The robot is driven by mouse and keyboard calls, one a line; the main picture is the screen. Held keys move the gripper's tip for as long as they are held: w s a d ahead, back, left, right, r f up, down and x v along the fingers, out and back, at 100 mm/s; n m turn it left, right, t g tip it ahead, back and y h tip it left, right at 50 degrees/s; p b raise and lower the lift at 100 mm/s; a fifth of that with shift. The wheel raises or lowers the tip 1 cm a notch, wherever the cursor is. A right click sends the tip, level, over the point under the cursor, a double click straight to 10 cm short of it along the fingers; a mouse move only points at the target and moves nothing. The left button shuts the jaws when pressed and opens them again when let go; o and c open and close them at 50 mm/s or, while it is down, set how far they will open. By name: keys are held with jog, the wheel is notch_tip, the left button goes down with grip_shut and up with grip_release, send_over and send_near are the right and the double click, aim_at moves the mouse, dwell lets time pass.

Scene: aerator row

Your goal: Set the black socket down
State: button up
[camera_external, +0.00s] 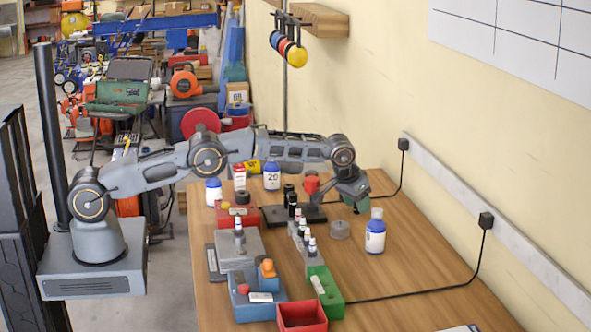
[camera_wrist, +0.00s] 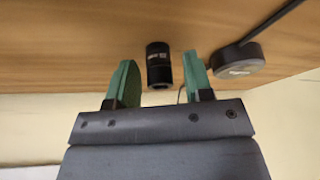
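The black socket (camera_wrist: 158,66) is a short dark cylinder with small pale markings, seen against the wooden table in the wrist view. My gripper (camera_wrist: 160,82) has its two green fingers apart, one on each side of the socket. A gap shows between the socket and each finger. Whether the socket's end rests on the table is hard to tell from this angle. In the external view my gripper (camera_external: 357,202) is low over the back right of the table, and I cannot make out the socket by it.
A round dark puck (camera_wrist: 238,59) with a cable sits beside the right finger. The front-right table is mostly clear.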

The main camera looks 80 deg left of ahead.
jog(key=shift+r, duration=0.3)
jog(key=s+d+r+m+b, duration=0.1)
jog(key=s+d+r+b, duration=0.1)
jog(key=s+r, duration=1.35)
jog(key=s+f+m, duration=0.1)
jog(key=s, duration=0.9)
jog(key=s+d+f+m+h, duration=0.1)
jog(key=s+f, duration=0.1)
jog(key=s, duration=0.8)
jog(key=s+f+m, duration=0.1)
jog(key=s, duration=0.9)
jog(key=shift+s+d+f+g+h, duration=0.15)
jog(key=shift+s+d+g+h, duration=0.15)
jog(key=shift+s+d+h, duration=0.1)
